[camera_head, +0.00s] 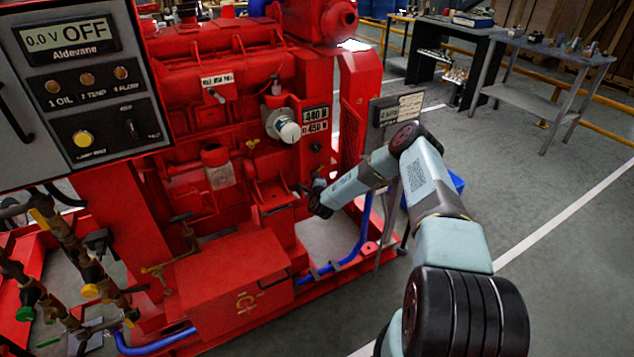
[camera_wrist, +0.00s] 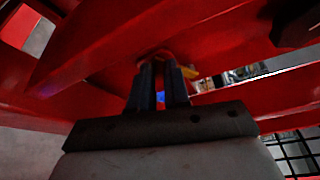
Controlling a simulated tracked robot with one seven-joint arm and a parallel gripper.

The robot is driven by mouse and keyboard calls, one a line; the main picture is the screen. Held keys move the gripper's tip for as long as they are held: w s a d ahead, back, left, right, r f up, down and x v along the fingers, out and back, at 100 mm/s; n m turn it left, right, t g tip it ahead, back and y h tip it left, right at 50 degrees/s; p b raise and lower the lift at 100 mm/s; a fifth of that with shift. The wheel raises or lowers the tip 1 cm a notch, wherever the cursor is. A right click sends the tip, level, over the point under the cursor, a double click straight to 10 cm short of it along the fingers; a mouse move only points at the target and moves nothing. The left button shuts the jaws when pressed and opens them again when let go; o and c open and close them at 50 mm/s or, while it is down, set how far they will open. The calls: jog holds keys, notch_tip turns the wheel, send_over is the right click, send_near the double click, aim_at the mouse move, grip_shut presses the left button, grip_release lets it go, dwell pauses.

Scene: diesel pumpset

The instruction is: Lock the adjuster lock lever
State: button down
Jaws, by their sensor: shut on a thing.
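My gripper (camera_head: 304,189) reaches the lower right face of the red pumpset (camera_head: 225,110) in the head view. In the wrist view, my gripper's two dark fingers (camera_wrist: 158,72) point into a dark red recess and are shut on a small reddish piece (camera_wrist: 155,54), which appears to be the adjuster lock lever. The fingertips and my wrist hide most of it, so its angle cannot be told. A small yellow part (camera_wrist: 189,73) shows just right of the fingertips.
A white-capped round fitting (camera_head: 287,129) and number plates (camera_head: 316,119) sit above my gripper. A blue pipe (camera_head: 345,258) runs below it along the red base. A grey control panel (camera_head: 75,85) stands at left. Open floor lies at right, before the workbenches (camera_head: 545,52).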

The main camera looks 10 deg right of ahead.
jog(key=shift+r+m+g+y, duration=0.25)
jog(key=shift+r+m+g, duration=0.3)
jog(key=shift+m, duration=0.45)
jog(key=shift+r+m+g+y, duration=0.25)
jog(key=shift+r+m+g, duration=0.1)
jog(key=shift+r+m, duration=0.55)
jog(key=shift+d, duration=0.1)
jog(key=c, duration=1.1)
grip_release()
jog(key=shift+s+a, duration=0.15)
jog(key=shift+a, duration=0.05)
jog(key=v, duration=1.3)
jog(key=shift+s+d, duration=0.15)
jog(key=shift+s, duration=0.1)
